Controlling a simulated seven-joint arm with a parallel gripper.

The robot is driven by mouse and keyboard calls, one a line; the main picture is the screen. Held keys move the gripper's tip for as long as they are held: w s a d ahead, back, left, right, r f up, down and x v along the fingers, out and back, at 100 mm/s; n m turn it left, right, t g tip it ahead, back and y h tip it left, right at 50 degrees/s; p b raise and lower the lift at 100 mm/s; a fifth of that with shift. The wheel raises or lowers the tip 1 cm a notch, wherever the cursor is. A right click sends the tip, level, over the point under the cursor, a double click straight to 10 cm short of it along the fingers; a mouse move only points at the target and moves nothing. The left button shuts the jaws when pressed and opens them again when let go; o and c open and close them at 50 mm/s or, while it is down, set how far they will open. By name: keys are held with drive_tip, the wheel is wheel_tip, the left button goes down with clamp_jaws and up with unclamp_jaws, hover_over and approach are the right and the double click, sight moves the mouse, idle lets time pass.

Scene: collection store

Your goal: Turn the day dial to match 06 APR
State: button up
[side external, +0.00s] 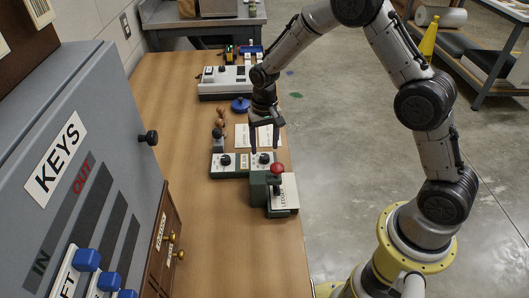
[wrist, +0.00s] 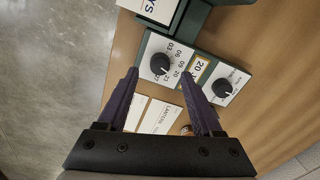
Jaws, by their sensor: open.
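The day dial (wrist: 160,65) is a black round knob on a white plate ringed with numbers such as 03, 06, 09, 20 and 23. It also shows in the side view (side external: 264,159). A small date window (wrist: 196,72) beside it seems to read 20 and part of a month. A second black dial (wrist: 222,88) with small lettering is at the window's other side. My gripper (wrist: 160,73) is open and points down over the day dial, its fingertips to either side in the wrist view. In the side view my gripper (side external: 266,150) is just above the dial; contact cannot be told.
A red-knobbed green press (side external: 277,169) with a LEDGER label stands close beside the day dial. White cards (wrist: 157,114), a blue-knobbed object (side external: 240,104) and a white device (side external: 225,82) lie behind. A grey KEYS cabinet (side external: 100,110) stands at left.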

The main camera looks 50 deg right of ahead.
sight(265, 156)
drive_tip(key=shift+f, duration=1.9)
drive_tip(key=shift+c, duration=0.3)
clamp_jaws()
